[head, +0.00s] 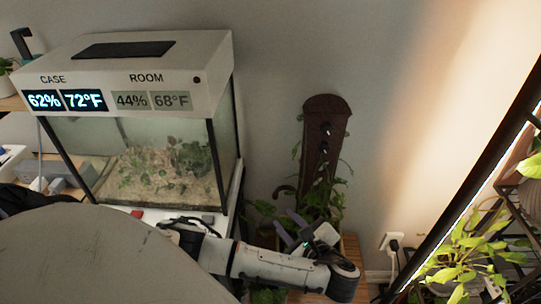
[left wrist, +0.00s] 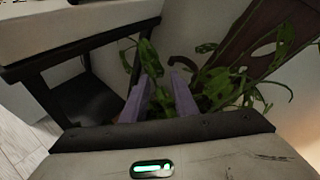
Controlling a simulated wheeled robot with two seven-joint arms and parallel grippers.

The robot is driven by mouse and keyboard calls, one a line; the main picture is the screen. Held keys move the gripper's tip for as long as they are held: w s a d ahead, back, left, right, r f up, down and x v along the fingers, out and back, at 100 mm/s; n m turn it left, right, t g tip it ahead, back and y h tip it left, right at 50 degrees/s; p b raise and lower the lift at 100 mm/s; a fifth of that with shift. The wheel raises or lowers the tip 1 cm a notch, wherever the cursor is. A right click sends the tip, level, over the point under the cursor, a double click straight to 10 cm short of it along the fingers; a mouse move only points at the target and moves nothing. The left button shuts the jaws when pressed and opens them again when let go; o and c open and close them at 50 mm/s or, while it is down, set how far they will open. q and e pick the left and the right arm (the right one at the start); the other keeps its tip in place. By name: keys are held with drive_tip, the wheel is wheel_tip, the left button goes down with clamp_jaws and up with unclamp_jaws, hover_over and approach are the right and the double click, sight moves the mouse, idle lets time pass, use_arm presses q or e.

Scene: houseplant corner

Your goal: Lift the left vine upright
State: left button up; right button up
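A dark brown plank-like support (head: 322,130) with black clips stands against the wall, with green vines on both sides of its lower part. Leaves low on its left (head: 262,208) seem to belong to the left vine; in the left wrist view leafy stems (left wrist: 150,58) rise left of the support (left wrist: 268,45). My left gripper (head: 292,230) is at the plant's base, in front of the support. Its two purple fingers (left wrist: 160,98) are apart, with leaves showing between and beyond them. I cannot tell whether they touch a stem. The pot is mostly hidden. My right gripper is not in view.
A glass terrarium (head: 160,165) with a display lid stands left of the plant. A wall outlet with a plug (head: 393,243) is at the right. A lit shelf frame with another leafy plant (head: 460,255) fills the right edge. Wall space above the support is clear.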

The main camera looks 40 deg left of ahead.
use_arm(q)
drive_tip(key=a+r, duration=0.1)
drive_tip(key=r, duration=0.1)
drive_tip(key=b, duration=0.1)
hover_over(270, 214)
wheel_tip(270, 214, down, 4)
drive_tip(key=shift+w+r+y, duration=0.1)
drive_tip(key=shift+y, duration=0.3)
clamp_jaws()
drive_tip(key=c, duration=0.6)
unclamp_jaws()
drive_tip(key=o, duration=0.6)
